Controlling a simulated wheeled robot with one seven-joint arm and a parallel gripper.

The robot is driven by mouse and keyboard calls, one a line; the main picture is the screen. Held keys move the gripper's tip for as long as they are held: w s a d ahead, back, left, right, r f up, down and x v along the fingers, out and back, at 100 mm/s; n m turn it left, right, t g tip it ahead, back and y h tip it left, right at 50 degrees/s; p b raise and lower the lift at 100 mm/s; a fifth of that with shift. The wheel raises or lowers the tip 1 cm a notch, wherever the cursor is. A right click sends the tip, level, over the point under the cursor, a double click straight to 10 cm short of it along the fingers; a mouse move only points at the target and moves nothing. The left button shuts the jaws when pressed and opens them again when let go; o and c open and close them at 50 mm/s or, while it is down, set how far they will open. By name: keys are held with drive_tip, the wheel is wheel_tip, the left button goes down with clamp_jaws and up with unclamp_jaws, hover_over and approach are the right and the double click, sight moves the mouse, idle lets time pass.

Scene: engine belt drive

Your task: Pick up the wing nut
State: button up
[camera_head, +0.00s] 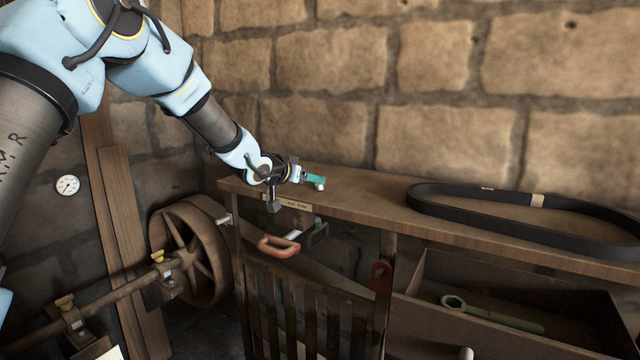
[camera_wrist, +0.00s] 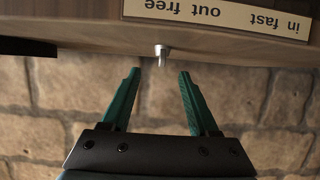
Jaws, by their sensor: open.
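My gripper (camera_head: 314,180) is open at the left end of the wooden shelf, its teal fingers apart and empty. In the wrist view my gripper (camera_wrist: 160,73) has a small silver knob (camera_wrist: 162,56) just beyond and between its fingertips. A small pale knob (camera_head: 319,187) shows right by the fingers in the head view. I cannot tell whether this is the wing nut; no wings are visible on it. Brass-coloured knobs sit on the shaft supports at lower left, one nearer (camera_head: 65,303) and one farther (camera_head: 157,257); their shape is too small to be sure of.
The wooden shelf (camera_head: 375,203) carries a black belt (camera_head: 425,205) at right. A label reading "in fast out free" (camera_wrist: 220,14) is on the wood. Below are a red-handled item (camera_head: 278,246), a slatted guard (camera_head: 300,310) and an open bin with a green wrench (camera_head: 490,313). A stone wall stands close behind.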

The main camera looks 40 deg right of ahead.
drive_tip(key=shift+f+p+x, duration=0.15)
drive_tip(key=shift+p+x, duration=0.55)
drive_tip(key=shift+x, duration=0.7)
drive_tip(key=shift+f+p+x, duration=0.15)
drive_tip(key=shift+p+x, duration=0.55)
drive_tip(key=shift+x, duration=0.75)
drive_tip(key=shift+w+a, duration=0.1)
drive_tip(key=shift+a, duration=0.05)
clamp_jaws()
